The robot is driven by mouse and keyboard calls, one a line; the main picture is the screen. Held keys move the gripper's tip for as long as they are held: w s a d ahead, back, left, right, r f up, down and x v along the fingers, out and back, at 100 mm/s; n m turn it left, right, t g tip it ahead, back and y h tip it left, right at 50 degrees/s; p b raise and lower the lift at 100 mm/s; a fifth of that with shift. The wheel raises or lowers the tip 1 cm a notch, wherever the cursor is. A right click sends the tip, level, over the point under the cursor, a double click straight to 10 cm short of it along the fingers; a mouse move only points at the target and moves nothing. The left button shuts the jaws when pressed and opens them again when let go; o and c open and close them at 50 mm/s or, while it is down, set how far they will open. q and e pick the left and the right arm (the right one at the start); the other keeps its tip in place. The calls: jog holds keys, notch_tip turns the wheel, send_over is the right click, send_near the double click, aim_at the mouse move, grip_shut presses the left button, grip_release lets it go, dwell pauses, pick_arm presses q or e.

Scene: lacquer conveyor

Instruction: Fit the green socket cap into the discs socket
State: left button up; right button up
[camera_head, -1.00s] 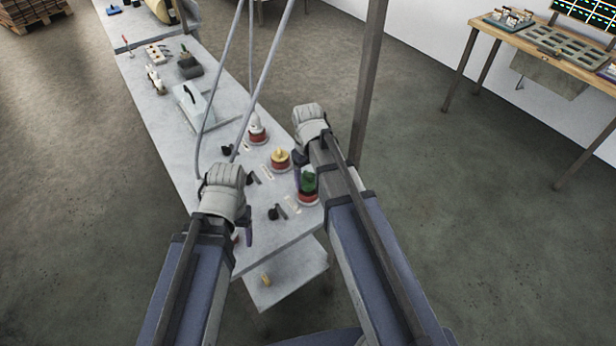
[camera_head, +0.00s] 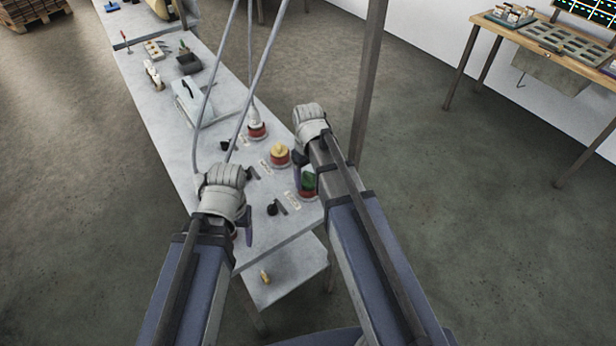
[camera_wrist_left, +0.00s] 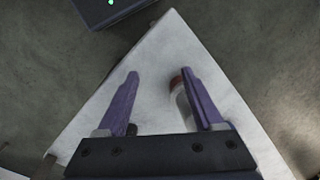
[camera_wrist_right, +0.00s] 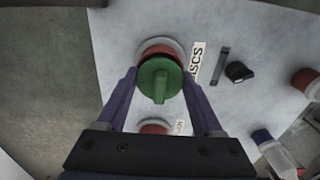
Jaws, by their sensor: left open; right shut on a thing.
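The green socket cap (camera_wrist_right: 160,80) is between the fingers of my right gripper (camera_wrist_right: 160,88), which is shut on it. In the right wrist view the cap lies over a red socket with a pale ring (camera_wrist_right: 172,45), beside a label reading DISCS (camera_wrist_right: 196,62). The cap (camera_head: 308,181) also shows in the head view, right at its red socket near the table's right edge. I cannot tell whether it is seated. My left gripper (camera_wrist_left: 155,80) is open and empty above the near table corner. A red-topped whitish object (camera_wrist_left: 182,100) is partly hidden behind its right finger.
A yellow-capped red socket (camera_head: 280,155) and a white-topped one (camera_head: 256,130) stand farther along the grey table (camera_head: 280,240). Grey tubes rise across the table. A post (camera_head: 368,80) stands right of it.

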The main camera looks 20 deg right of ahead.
jog(key=o, duration=1.4)
notch_tip(320, 180, up, 8)
jog(key=p, duration=0.8)
pick_arm(q)
notch_tip(320, 180, up, 8)
pick_arm(e)
jog(key=shift+f, duration=0.1)
pick_arm(q)
jog(key=shift+f, duration=0.25)
pick_arm(e)
jog(key=shift+f, duration=0.1)
pick_arm(q)
notch_tip(320, 180, down, 8)
jog(key=b, duration=0.8)
jog(key=shift+r, duration=0.15)
pick_arm(e)
notch_tip(320, 180, down, 8)
jog(key=shift+r, duration=0.15)
pick_arm(q)
jog(key=shift+r, duration=0.15)
pick_arm(e)
jog(key=shift+r, duration=0.15)
